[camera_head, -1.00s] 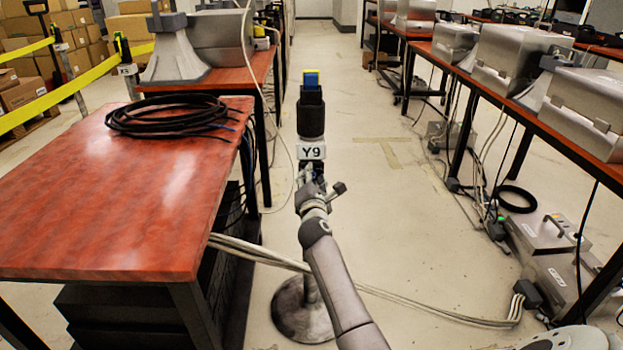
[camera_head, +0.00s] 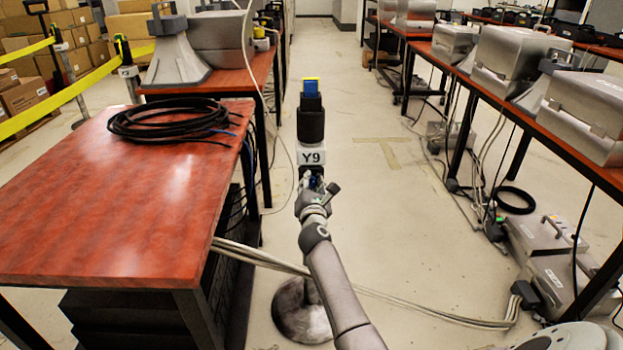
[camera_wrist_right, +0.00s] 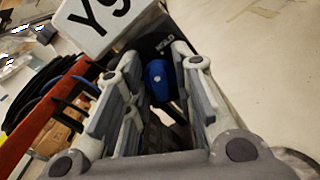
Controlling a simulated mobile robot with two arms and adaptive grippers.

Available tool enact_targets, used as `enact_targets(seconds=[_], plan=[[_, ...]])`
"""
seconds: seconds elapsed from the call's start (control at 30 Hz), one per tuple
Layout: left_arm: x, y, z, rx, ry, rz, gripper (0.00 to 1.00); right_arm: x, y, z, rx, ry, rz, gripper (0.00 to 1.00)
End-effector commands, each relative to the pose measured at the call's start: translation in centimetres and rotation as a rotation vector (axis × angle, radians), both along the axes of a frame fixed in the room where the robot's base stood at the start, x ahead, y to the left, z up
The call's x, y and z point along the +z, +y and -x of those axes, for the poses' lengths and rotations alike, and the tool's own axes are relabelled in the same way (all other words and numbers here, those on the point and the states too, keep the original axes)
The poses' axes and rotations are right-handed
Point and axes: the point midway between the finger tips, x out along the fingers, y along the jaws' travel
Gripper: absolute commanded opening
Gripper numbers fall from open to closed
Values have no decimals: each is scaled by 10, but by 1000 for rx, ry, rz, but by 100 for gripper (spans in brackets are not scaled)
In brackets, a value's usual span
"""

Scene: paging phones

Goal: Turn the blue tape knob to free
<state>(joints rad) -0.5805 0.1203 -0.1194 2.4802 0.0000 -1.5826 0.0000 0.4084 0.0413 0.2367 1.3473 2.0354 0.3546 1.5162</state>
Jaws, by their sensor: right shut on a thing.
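The post (camera_head: 311,125) labelled Y9 stands upright in the aisle, with a black upper part and a blue and yellow cap. The blue tape knob (camera_wrist_right: 157,78) is on the post's dark face below the white Y9 label (camera_wrist_right: 95,22), beside a marking that reads HOLD. My right gripper (camera_wrist_right: 156,72) has its two fingers on either side of the knob and is shut on it. Part of the knob is hidden between the fingers. In the head view my right gripper (camera_head: 313,183) is just below the label and mostly covers the knob. My left gripper is not in view.
A red-brown table (camera_head: 110,190) with a coil of black cable (camera_head: 165,118) stands close on the left. A bench with metal cases (camera_head: 510,58) runs along the right. Pale cables (camera_head: 400,303) cross the floor near the post's round base (camera_head: 300,312). The aisle beyond is clear.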

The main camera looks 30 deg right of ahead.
Motion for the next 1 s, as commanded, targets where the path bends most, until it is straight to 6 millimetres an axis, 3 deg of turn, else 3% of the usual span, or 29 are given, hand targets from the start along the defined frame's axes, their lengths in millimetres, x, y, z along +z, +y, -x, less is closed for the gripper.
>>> enact_targets(seconds=[0.1, 0.2, 0.5, 1.0], plan=[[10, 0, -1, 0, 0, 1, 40, 1, 1, 0, 0, 60, 89, 0], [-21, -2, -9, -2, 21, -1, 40, 1, 0, 0, 0, 110, 171, 0], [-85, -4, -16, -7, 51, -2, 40, 0, 1, 0, 1, 259, 414, 0], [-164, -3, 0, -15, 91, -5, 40, -1, 1, 0, 3, 503, 813, 0]])
